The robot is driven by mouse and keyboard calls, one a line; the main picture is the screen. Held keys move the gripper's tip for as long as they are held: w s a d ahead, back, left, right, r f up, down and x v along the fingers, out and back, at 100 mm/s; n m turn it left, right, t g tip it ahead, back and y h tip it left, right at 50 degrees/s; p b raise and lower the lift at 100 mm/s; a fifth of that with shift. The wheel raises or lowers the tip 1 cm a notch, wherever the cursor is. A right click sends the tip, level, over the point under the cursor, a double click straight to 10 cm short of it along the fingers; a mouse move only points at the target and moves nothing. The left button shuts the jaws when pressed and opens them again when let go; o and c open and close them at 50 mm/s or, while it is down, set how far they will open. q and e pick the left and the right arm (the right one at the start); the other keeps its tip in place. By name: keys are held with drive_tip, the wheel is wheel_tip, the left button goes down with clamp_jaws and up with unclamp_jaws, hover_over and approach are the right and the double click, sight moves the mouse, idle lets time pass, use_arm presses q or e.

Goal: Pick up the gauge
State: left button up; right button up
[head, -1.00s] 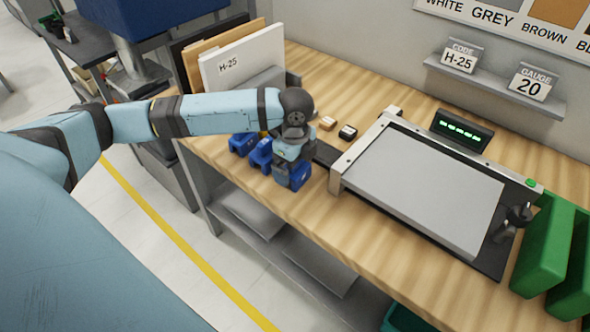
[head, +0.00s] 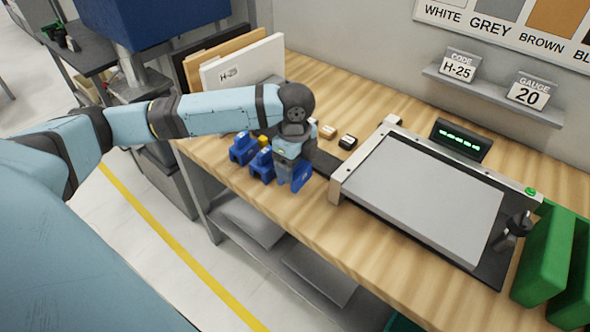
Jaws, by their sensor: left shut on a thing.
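My left gripper (head: 291,163) reaches down over the front edge of the workbench. It is shut on a blue gauge (head: 301,178), which is partly hidden behind the gripper. I cannot tell whether the gauge touches the bench top. Two similar blue gauges (head: 243,149) (head: 261,165) stand just left of it on the bench.
A machine with a grey plate (head: 430,195) fills the bench on the right, beside green blocks (head: 545,255). Small light and dark pieces (head: 347,142) lie behind the gripper. Panels marked H-25 (head: 245,62) stand at the back left. A shelf card (head: 528,93) reads GAUGE 20.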

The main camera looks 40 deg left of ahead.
use_arm(q)
wheel_tip(320, 180, up, 17)
drive_tip(key=p, duration=0.1)
idle(0.8)
